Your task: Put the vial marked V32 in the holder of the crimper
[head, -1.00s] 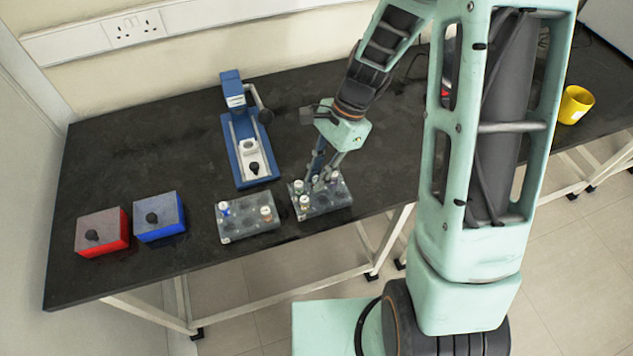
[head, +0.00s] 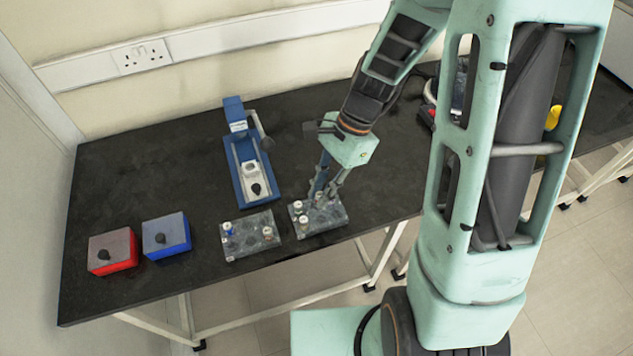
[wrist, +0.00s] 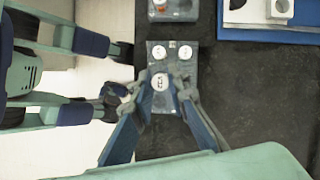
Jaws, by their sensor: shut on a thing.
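My gripper (wrist: 161,90) is shut on a white-capped vial (wrist: 160,81) at the grey rack (wrist: 172,67). The cap's dark marking is turned and too small to read surely. Two other white-capped vials (wrist: 159,52) (wrist: 185,52) stand in the rack just beyond it. In the head view my gripper (head: 321,197) points down into the right-hand rack (head: 330,220), and its fingers partly hide the held vial. The blue crimper (head: 262,191) stands behind the racks, left of my gripper. Its pale holder (head: 250,168) sits on the crimper's track, and nothing clearly shows in it.
A second grey rack (head: 243,246) with a few vials stands just left of the first. A yellow cup (head: 552,118) is partly hidden by my arm.

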